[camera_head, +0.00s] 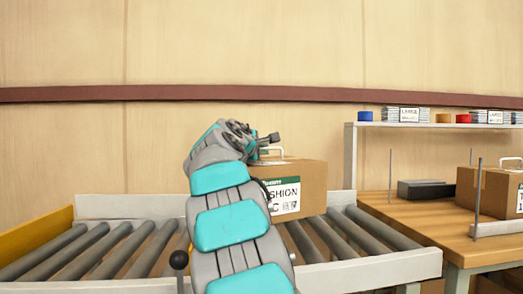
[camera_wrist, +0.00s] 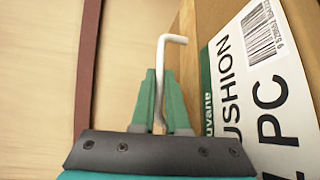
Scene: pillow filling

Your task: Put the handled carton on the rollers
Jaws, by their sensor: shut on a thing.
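A brown carton (camera_head: 312,180) with a white handle on top and a green-and-white label is at the conveyor rollers (camera_head: 345,238) in the head view. Whether its underside touches the rollers is hidden behind my arm and the rail. My gripper (camera_head: 262,147) is at the handle, at the carton's upper left. In the wrist view my gripper (camera_wrist: 160,105) has its green fingers shut on the white handle (camera_wrist: 162,60). The carton's label (camera_wrist: 265,85) fills the right of that view.
A second handled carton (camera_head: 490,190) stands on the wooden table (camera_head: 425,212) at right, near thin upright posts and a dark box (camera_head: 425,189). A shelf (camera_head: 440,126) behind holds small coloured items. The rollers at left (camera_head: 100,250) are clear.

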